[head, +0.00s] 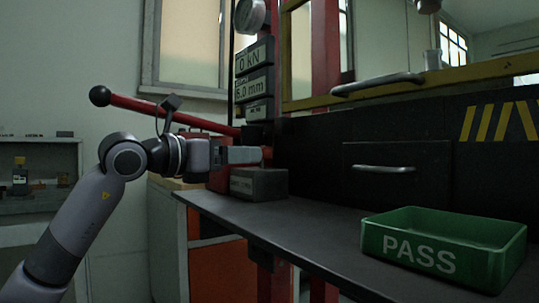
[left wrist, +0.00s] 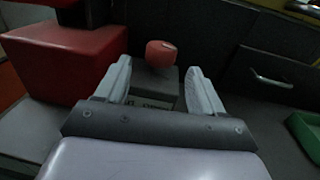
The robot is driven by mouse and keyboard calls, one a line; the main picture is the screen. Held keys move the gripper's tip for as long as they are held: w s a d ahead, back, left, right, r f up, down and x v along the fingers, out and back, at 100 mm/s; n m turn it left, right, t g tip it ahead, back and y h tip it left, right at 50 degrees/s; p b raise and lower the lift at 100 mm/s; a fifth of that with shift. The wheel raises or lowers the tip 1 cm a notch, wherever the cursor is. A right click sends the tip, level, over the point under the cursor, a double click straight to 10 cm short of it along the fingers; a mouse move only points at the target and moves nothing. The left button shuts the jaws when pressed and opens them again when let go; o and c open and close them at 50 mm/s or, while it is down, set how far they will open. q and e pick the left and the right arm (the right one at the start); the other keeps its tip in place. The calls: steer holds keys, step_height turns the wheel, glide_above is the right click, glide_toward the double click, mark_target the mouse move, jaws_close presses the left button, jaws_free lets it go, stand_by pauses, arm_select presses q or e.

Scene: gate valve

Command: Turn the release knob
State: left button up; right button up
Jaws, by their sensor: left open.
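The red release knob (left wrist: 161,53) shows in the left wrist view as a short rounded red piece with a small pale mark, just beyond and between my fingertips. In the head view only a small red bit of the knob (head: 267,152) shows past the fingers. My left gripper (head: 246,155) reaches in level from the left, above a grey labelled block. In the left wrist view my left gripper (left wrist: 158,68) is open, its pale fingers wide apart with nothing held. Whether a finger touches the knob, I cannot tell. My right gripper is not in view.
The grey block (head: 259,183) stands on a dark bench (head: 310,220). A red lever (head: 140,104) with a black ball end slants above my left arm. A green PASS tray (head: 455,242) sits at the right. A drawer (head: 397,172) is behind. The bench middle is clear.

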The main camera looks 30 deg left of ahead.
mark_target(267, 152)
arm_select(q)
steer(key=shift+x, duration=3.1)
steer(key=shift+d, duration=0.1)
steer(key=c, duration=0.9)
